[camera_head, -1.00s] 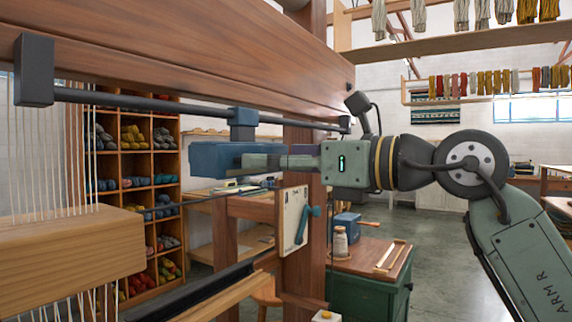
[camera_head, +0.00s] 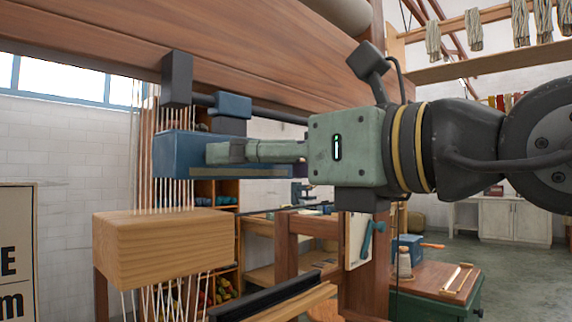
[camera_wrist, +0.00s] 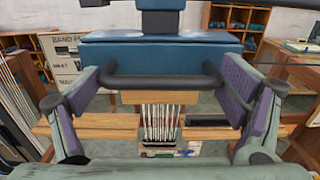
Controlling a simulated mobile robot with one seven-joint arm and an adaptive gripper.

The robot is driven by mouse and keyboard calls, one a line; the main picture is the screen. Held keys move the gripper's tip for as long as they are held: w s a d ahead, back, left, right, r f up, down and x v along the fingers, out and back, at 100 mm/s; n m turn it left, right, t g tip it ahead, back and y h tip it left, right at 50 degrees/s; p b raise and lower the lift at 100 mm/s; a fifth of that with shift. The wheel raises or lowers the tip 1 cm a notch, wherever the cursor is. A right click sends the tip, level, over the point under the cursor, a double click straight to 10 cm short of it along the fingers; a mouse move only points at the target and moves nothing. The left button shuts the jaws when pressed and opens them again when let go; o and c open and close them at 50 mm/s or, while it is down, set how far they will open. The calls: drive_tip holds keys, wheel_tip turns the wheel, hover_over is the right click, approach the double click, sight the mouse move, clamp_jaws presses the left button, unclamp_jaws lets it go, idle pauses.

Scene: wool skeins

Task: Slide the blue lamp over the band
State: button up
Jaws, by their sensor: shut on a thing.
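The blue lamp (camera_head: 172,157) is a long blue box hanging by a blue carriage (camera_head: 232,106) from a dark rail (camera_head: 275,114). My gripper (camera_head: 235,152) is shut on the lamp's dark handle. In the wrist view my gripper's purple-padded fingers (camera_wrist: 160,84) press on both ends of this handle (camera_wrist: 150,81), with the lamp (camera_wrist: 130,54) behind it. The pale threads of the band (camera_head: 177,195) run down at the lamp's left part into a wooden block (camera_head: 165,240). In the wrist view the threads (camera_wrist: 160,122) show centred below the handle.
A dark end bracket (camera_head: 177,78) closes the rail just left of the carriage. A thick wooden beam (camera_head: 240,50) runs above the lamp. A green cabinet (camera_head: 435,300) with small items stands at lower right. A sign (camera_head: 15,250) stands at far left.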

drive_tip(key=shift+a+f, duration=0.15)
drive_tip(key=shift+f, duration=0.05)
drive_tip(key=o, duration=1.4)
drive_tip(key=shift+a, duration=0.1)
drive_tip(key=shift+o, duration=0.2)
drive_tip(key=v, duration=1.2)
drive_tip(key=shift+r, duration=0.2)
